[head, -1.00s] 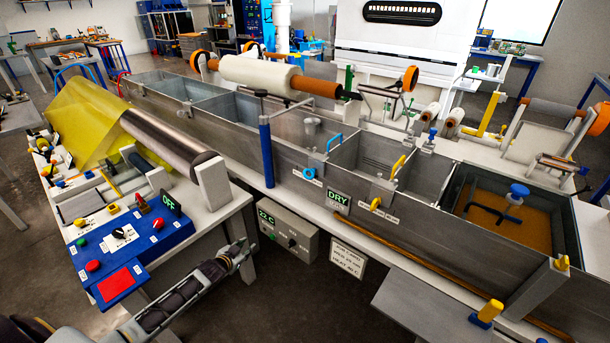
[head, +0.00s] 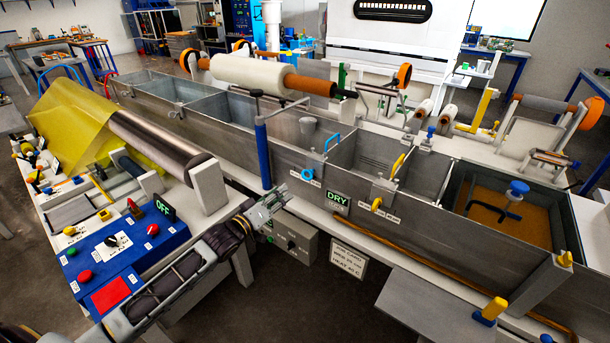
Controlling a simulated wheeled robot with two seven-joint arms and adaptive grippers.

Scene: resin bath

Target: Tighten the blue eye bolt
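The blue eye bolt (head: 308,173) is a small blue ring on the front wall of the long grey tank (head: 235,148), below a blue handle (head: 333,143). My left gripper (head: 281,195) is in front of the tank, a little left of and below the blue ring. It points toward the tank wall and looks apart from the ring. Its fingers are small and foreshortened here, so I cannot tell whether they are open or shut. My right gripper is not in view.
A similar yellow ring (head: 376,204) sits further right, below a yellow handle (head: 398,166). A DRY sign (head: 338,199) is between the rings. A blue post (head: 263,155) stands left of the blue ring. A control box (head: 290,238) is below my gripper.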

